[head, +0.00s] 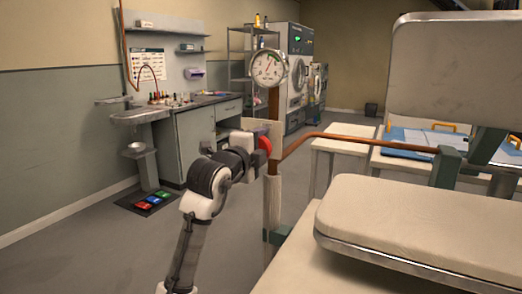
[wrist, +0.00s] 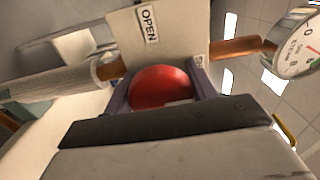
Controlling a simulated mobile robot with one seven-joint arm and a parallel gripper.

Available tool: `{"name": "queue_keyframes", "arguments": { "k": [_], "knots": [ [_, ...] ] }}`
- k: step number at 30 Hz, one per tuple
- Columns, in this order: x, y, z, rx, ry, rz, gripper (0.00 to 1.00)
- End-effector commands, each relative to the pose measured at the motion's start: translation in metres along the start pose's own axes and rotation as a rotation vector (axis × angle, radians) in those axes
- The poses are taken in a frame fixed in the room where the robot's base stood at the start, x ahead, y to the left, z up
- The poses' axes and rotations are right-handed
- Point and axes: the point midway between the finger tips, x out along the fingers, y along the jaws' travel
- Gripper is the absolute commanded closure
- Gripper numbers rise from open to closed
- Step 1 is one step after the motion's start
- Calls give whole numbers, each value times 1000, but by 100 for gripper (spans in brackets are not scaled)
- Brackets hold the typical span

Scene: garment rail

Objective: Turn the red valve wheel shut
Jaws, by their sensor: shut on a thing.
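The red valve wheel (head: 265,145) is on the upright pipe in the head view, partly hidden by my gripper (head: 258,142). In the wrist view the red wheel (wrist: 160,86) sits between the two dark fingers of my gripper (wrist: 158,78), which is shut on it from both sides. Behind the wheel is a pale plate (wrist: 180,30) with the word OPEN. A second word at its right edge is mostly hidden by a finger. The wheel's lower part is hidden by my gripper.
A round gauge (head: 268,68) tops the upright pipe (head: 272,205); it also shows in the wrist view (wrist: 296,45). A copper pipe (head: 350,138) runs right to a press with padded boards (head: 420,220). A grey workbench (head: 200,135) stands behind left.

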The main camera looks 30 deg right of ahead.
Motion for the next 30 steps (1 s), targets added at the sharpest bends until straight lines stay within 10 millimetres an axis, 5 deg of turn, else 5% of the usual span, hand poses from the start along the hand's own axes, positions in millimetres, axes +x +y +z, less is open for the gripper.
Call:
{"name": "queue_keyframes", "arguments": {
  "k": [17, 18, 23, 30],
  "knots": [
    [0, 1, -1, 38, 3, 2, 66],
    [0, 1, -1, 38, 3, 2, 42],
    [0, 0, -1, 37, 2, 1, 21],
    [0, 0, 0, 35, 1, 1, 21]
  ]
}}
